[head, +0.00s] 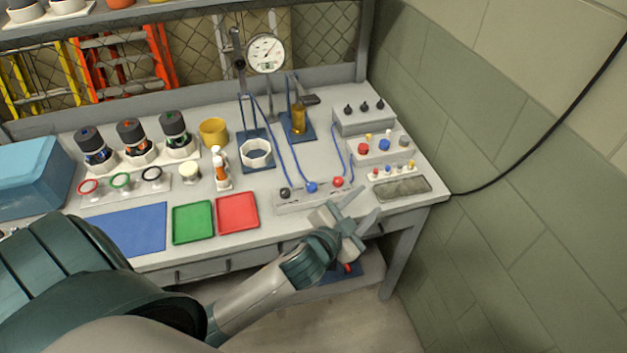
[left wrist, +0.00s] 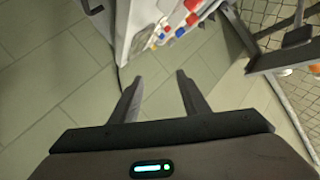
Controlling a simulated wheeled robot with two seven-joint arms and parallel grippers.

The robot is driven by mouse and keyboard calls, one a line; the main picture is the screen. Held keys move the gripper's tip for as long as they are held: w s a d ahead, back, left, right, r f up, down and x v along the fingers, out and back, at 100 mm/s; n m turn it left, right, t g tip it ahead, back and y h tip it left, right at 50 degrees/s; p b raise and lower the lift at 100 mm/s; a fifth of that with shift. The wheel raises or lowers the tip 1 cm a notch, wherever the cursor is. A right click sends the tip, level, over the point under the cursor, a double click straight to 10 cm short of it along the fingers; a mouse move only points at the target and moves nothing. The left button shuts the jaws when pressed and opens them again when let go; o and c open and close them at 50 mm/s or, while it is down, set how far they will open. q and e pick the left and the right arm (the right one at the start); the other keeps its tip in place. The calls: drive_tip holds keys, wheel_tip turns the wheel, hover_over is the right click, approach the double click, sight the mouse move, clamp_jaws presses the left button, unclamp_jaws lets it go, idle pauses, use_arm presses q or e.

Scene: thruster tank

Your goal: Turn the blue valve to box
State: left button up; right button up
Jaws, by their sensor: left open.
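A blue valve knob (head: 311,187) sits in the middle of a low grey manifold block (head: 300,201) near the bench's front edge. A black knob (head: 285,193) is to its left and a red knob (head: 338,182) to its right. Blue hoses run up from the block. My left gripper (head: 364,204) is open and empty, to the right of the manifold near the bench's front edge, apart from the blue valve. In the left wrist view the open fingers (left wrist: 160,76) have nothing between them. My right gripper is not in view.
A grey box with red and blue knobs (head: 384,144) and a tray (head: 402,188) are at the bench's right end. Green (head: 193,223) and red (head: 237,212) trays lie left of the manifold. A pressure gauge (head: 265,53) stands behind. The wall (head: 480,180) is on the right.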

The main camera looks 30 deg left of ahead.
use_arm(q)
drive_tip(key=w+d+r+m+t+h, duration=0.2)
drive_tip(key=d+r+m+h, duration=0.3)
drive_tip(key=r, duration=0.3)
drive_tip(key=w+d+r+m+t+h, duration=0.1)
drive_tip(key=w+d+r+m+h, duration=0.1)
drive_tip(key=d+r+m+h, duration=0.5)
drive_tip(key=s+d+r+m+g+h, duration=0.2)
drive_tip(key=s+d+m+g+h, duration=0.1)
drive_tip(key=m+g, duration=0.5)
drive_tip(key=s+d+r+m+g+h, duration=0.2)
drive_tip(key=d+m+g, duration=0.1)
drive_tip(key=m+g, duration=0.55)
drive_tip(key=a+f+m+g+y, duration=0.2)
drive_tip(key=a+f+m+y, duration=0.5)
drive_tip(key=a+f+y, duration=0.15)
drive_tip(key=w+a+r+n+y, duration=0.1)
drive_tip(key=a+y, duration=0.3)
drive_tip(key=a, duration=0.9)
drive_tip(key=w+a+r+n+y, duration=0.1)
drive_tip(key=a+y, duration=0.4)
drive_tip(key=a, duration=0.8)
drive_tip(key=shift+w+r+p, duration=0.3)
drive_tip(key=shift+w+r, duration=0.2)
drive_tip(key=shift+w, duration=0.2)
